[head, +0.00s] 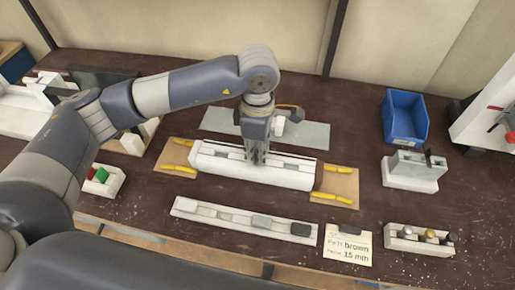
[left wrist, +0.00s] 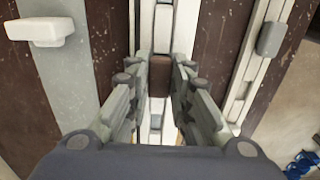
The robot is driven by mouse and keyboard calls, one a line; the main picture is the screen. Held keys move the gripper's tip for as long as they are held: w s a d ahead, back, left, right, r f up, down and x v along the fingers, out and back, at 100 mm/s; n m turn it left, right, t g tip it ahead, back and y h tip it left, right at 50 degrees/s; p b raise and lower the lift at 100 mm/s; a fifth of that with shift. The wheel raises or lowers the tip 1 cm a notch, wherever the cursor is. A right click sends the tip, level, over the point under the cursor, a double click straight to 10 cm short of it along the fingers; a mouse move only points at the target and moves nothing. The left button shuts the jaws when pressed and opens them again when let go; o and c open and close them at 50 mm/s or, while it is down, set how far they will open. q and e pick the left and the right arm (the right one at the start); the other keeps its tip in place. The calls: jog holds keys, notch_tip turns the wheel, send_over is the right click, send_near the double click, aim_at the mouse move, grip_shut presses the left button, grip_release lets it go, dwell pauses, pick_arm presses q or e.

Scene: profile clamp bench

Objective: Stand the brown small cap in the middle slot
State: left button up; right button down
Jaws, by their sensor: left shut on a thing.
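My left gripper (head: 257,158) points down at the middle of the long white slotted block (head: 214,163). In the left wrist view the fingers (left wrist: 160,80) are shut on the brown small cap (left wrist: 160,76). The cap sits between the fingertips, over the block's channel (left wrist: 162,35), which also runs on below it. I cannot tell whether the cap is inside the middle slot or just above it. In the head view the fingers hide the cap and the middle slot. My right gripper is not in view.
A white rail (head: 186,205) with grey caps lies in front of the block. A card (head: 347,246) reads brown, 15 mm. Yellow clamps (head: 338,169) flank the block. A blue bin (head: 404,120) and a white holder (head: 409,172) stand right. A grey plate (head: 306,134) lies behind.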

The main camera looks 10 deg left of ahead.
pick_arm(q)
jog(key=shift+f, duration=0.3)
jog(key=shift+r, duration=0.1)
jog(key=o, duration=0.8)
jog(key=shift+r, duration=0.1)
jog(key=shift+r+p, duration=1.25)
jog(key=shift+r, duration=1.8)
jog(key=shift+r+p, duration=0.3)
jog(key=shift+r, duration=0.6)
